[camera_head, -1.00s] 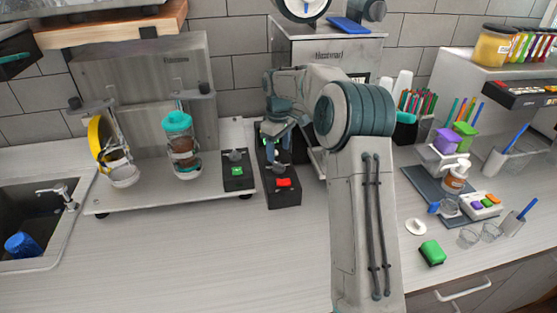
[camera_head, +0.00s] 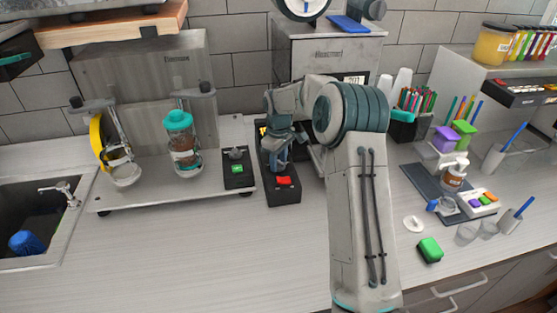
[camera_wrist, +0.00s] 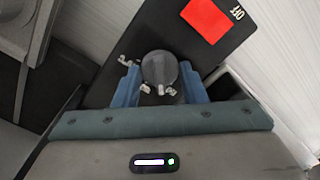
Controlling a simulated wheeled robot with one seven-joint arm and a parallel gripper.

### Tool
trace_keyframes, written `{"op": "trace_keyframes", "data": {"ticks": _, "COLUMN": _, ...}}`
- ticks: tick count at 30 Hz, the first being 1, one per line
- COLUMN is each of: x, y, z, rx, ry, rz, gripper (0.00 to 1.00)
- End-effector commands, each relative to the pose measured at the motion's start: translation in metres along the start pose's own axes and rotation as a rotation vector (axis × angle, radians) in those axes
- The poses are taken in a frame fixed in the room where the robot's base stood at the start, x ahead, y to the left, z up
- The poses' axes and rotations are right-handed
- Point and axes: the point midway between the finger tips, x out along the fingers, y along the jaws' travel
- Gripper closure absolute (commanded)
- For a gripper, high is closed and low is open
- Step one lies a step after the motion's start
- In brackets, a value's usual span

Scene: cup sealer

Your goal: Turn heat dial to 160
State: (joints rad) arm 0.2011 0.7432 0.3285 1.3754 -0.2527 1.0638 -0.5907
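The heat dial (camera_wrist: 160,68) is a dark grey round knob on a black control box (camera_head: 282,191). In the wrist view it sits between the two blue fingers of my gripper (camera_wrist: 160,83), which lie close against its left and right sides. The box lies diagonally in that view. In the head view my gripper (camera_head: 275,158) points down over the box and hides the dial. A small display (camera_head: 354,79) on the sealer's front seems to read about 202, but the digits are tiny. Small white marks around the dial are too small to read.
A red switch (camera_wrist: 207,19) marked OFF sits beside the dial; it also shows in the head view (camera_head: 284,181). The metal sealer (camera_head: 326,52) stands behind. Another black box with a green switch (camera_head: 238,169) is to the left.

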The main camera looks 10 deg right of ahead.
Motion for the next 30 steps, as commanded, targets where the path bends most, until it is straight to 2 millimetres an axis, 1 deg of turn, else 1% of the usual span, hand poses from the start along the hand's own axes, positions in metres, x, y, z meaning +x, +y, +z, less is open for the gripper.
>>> {"op": "trace_keyframes", "data": {"ticks": 5, "x": -0.0001, "y": 0.0003, "z": -0.0001, "rx": 0.018, "ry": 0.0, "rz": 0.001, "gripper": 0.85}}
{"op": "trace_keyframes", "data": {"ticks": 11, "x": 0.001, "y": 0.0, "z": -0.0005, "rx": 0.1, "ry": 0.0, "rz": 0.001, "gripper": 0.85}}
{"op": "trace_keyframes", "data": {"ticks": 30, "x": 0.0004, "y": 0.0002, "z": -0.0005, "rx": 0.594, "ry": 0.001, "rz": 0.001, "gripper": 0.85}}
